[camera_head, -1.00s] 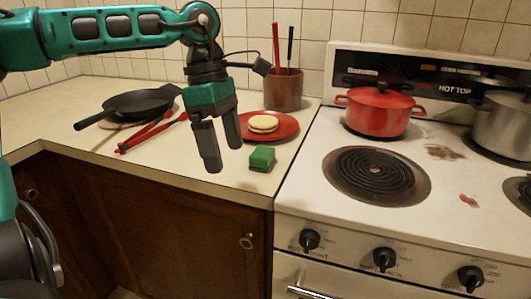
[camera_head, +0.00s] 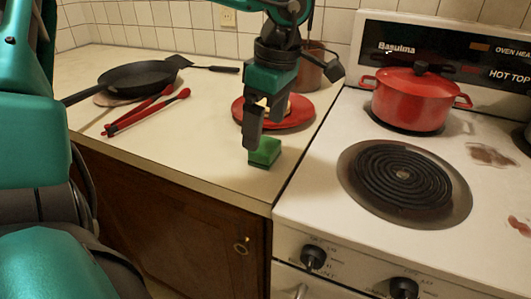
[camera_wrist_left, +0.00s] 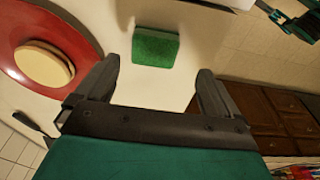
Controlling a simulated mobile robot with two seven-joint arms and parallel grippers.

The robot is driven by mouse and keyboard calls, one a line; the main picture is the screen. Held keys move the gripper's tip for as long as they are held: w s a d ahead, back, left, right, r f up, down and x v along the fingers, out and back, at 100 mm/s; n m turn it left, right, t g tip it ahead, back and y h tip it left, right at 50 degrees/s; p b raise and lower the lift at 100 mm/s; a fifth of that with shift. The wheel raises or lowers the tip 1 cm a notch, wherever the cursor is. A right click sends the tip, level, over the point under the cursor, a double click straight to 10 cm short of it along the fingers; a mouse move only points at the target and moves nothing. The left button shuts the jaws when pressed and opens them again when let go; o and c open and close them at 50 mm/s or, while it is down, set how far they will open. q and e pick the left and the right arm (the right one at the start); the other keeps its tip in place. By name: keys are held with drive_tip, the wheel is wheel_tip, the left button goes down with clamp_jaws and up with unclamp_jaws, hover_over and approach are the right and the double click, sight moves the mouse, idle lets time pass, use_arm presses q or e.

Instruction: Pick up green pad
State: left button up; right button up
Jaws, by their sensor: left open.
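The green pad (camera_head: 265,152) is a small block lying on the counter near its front edge, close to the stove. My left gripper (camera_head: 264,136) hangs just above and behind it in the head view, fingers pointing down and hiding a little of the pad. In the left wrist view, the pad (camera_wrist_left: 155,48) lies ahead of the fingertips, in line with the gap between the two fingers (camera_wrist_left: 157,78). The gripper is open, with nothing between its fingers.
A red plate (camera_head: 300,118) with a pale round item stands behind the pad, close to my left gripper. A brown utensil pot (camera_head: 312,72) is behind it. Red tongs (camera_head: 145,112) and a black pan (camera_head: 138,76) lie left. The stove with a red pot (camera_head: 415,98) adjoins right.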

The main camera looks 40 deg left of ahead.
sight(265, 144)
use_arm(q)
drive_tip(key=f, duration=0.5)
drive_tip(key=shift+w+a+f+b, duration=0.3)
drive_tip(key=shift+a+f+b, duration=0.05)
drive_tip(key=shift+a+f, duration=0.05)
drive_tip(key=c, duration=1)
